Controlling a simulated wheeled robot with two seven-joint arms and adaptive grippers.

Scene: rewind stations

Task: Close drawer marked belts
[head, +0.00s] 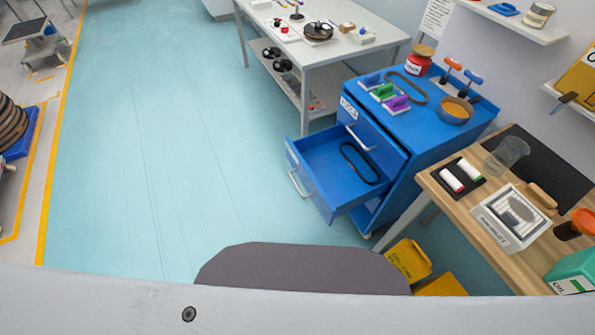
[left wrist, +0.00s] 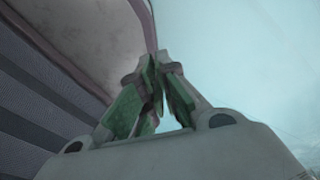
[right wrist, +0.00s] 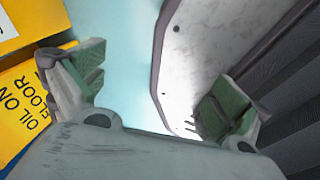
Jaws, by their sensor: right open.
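A blue cabinet (head: 415,130) stands right of centre in the head view. One of its drawers (head: 318,178) is pulled well out to the left, and a black belt (head: 359,162) lies in it. A handle (head: 299,184) is on the drawer's front. Another handle (head: 361,138) shows on the cabinet face above. No readable belts marking shows on the open drawer. Neither gripper shows in the head view. In the left wrist view my left gripper (left wrist: 160,72) has its fingertips together with nothing between them. In the right wrist view my right gripper (right wrist: 148,92) is open and empty.
A wooden bench (head: 455,205) stands right of the cabinet, and a white table (head: 335,50) stands behind it. Yellow floor signs (head: 408,260) are under the bench; one also shows in the right wrist view (right wrist: 30,95). The blue floor left of the drawer is clear.

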